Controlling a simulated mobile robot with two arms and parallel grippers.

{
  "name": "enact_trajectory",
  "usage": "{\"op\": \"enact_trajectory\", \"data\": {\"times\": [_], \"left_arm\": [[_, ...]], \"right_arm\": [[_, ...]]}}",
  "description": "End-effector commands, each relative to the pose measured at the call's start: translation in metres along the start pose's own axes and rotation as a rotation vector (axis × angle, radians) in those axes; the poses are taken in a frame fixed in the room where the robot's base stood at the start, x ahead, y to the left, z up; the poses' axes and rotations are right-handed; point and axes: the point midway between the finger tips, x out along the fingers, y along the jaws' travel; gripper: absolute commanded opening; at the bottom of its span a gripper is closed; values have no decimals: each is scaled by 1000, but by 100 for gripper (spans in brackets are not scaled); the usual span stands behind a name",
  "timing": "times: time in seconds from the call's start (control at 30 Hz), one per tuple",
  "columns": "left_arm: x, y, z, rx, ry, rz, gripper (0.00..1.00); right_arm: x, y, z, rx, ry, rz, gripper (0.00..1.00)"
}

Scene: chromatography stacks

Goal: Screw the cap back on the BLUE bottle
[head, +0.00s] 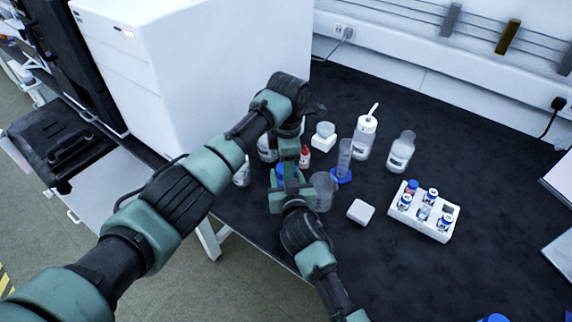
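A small blue part (282,170) shows between my two grippers. It may belong to the blue bottle or its cap, but the grippers hide most of it. My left gripper (289,160) points down from above, right at this blue part. My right gripper (284,192) comes up from below and sits close under the left one, around or beside the blue part. The fingers of both overlap in the picture, so I cannot tell whether either is open or shut. No separate loose cap can be made out.
A small red bottle (304,157), a cylinder with a blue base (344,160), a clear beaker (323,190) and a white wash bottle (364,138) stand close by. A white vial rack (440,226) is to the right. The black bench (420,285) is clear in front.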

Motion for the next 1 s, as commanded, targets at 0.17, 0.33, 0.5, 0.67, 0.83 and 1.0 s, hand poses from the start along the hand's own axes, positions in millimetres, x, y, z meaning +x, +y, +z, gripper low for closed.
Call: {"op": "enact_trajectory", "data": {"times": [0.17,0.33,0.5,0.67,0.83,1.0], "left_arm": [[0,1,0,20,0,2,0],[0,0,0,202,0,2,0],[0,1,0,286,0,2,0],[0,1,0,284,1,3,0],[0,1,0,283,1,3,68],[0,1,0,283,1,2,68]], "right_arm": [[0,0,-1,0,2,-1,0],[0,0,-1,0,2,-1,0],[0,0,-1,0,2,-1,0],[0,-1,-1,0,2,-1,0],[0,-1,-1,0,2,-1,0],[0,0,-1,0,2,-1,0]]}}
